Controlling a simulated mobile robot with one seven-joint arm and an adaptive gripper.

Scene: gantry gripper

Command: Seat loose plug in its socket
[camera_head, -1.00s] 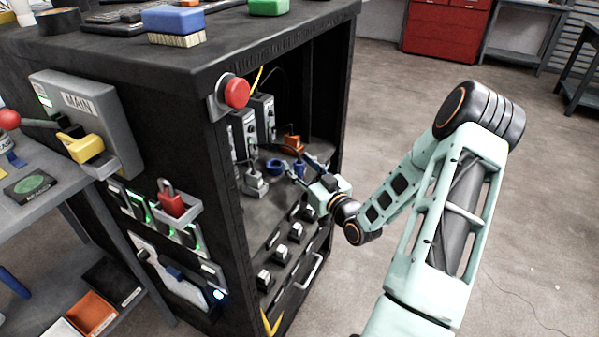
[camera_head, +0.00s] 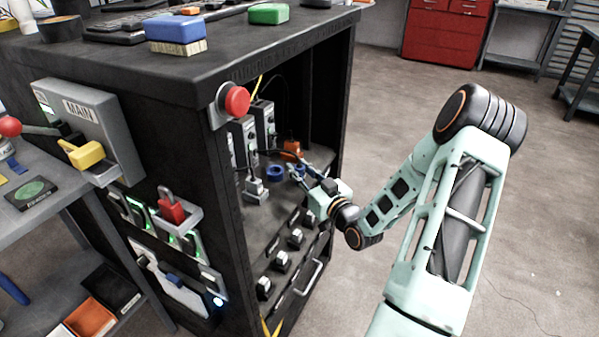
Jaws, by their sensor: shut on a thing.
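My gripper (camera_head: 301,174) reaches into the open side of the black cabinet. It is shut on a small blue thing (camera_head: 298,170), which looks like the plug, just above the shelf. The fingers hide part of it, and I cannot tell whether it touches anything below. A blue ring-shaped piece (camera_head: 275,172), possibly the socket, lies on the shelf just left of the fingertips. An orange block (camera_head: 291,148) stands behind the gripper. A grey connector block (camera_head: 255,190) with a cable sits left of the ring.
The black cabinet (camera_head: 150,65) encloses the work space with its top and side frame. Grey modules (camera_head: 264,122) stand at the back. A row of black and white knobs (camera_head: 281,262) and a handle (camera_head: 309,277) are in front. A red button (camera_head: 237,101) sits on the corner post.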

